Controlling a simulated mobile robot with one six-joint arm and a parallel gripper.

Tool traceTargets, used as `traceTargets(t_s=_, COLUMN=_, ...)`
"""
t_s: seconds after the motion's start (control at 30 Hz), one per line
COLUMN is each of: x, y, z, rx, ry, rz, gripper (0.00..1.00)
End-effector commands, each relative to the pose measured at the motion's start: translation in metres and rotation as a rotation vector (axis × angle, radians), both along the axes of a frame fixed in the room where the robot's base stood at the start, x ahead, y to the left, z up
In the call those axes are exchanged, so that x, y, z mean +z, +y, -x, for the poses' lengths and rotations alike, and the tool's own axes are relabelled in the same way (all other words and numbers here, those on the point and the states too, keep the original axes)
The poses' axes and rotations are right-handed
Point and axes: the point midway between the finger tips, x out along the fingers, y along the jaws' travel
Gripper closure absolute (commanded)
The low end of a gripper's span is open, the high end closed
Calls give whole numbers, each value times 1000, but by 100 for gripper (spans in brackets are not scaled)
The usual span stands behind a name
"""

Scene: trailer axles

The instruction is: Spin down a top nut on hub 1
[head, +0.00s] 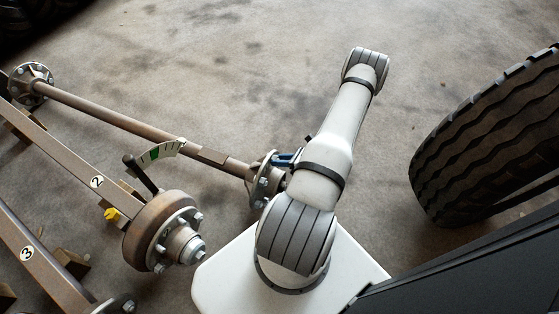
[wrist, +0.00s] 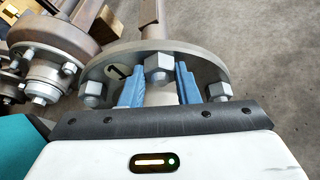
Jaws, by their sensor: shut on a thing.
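Hub 1 is a round grey flange at the end of a rusty axle. In the wrist view the hub (wrist: 205,68) bears a "1" mark and several nuts on studs. A top nut (wrist: 158,68) sits between the blue fingers of my gripper (wrist: 158,85), which is shut on it. Other nuts show at the lower left (wrist: 93,92) and lower right (wrist: 219,90) of the flange. In the head view hub 1 (head: 262,181) is at the near end of the far axle, and my gripper (head: 282,160) reaches its upper edge, partly hidden by my arm.
The axle beam marked 3 (head: 30,255) lies farther left. A large tyre (head: 480,140) stands at the right. The concrete floor behind is clear.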

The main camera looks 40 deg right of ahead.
Motion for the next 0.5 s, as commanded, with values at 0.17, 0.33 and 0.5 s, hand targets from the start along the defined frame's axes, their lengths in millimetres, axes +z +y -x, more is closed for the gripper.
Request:
traceTargets(t_s=0.17, x=0, y=0, z=0, rx=0, ry=0, rz=0, gripper=100)
traceTargets(t_s=0.33, x=0, y=-1, z=0, rx=0, ry=24, rz=-50, gripper=71)
traceTargets(t_s=0.5, x=0, y=0, z=0, rx=0, ry=22, rz=-47, gripper=57)
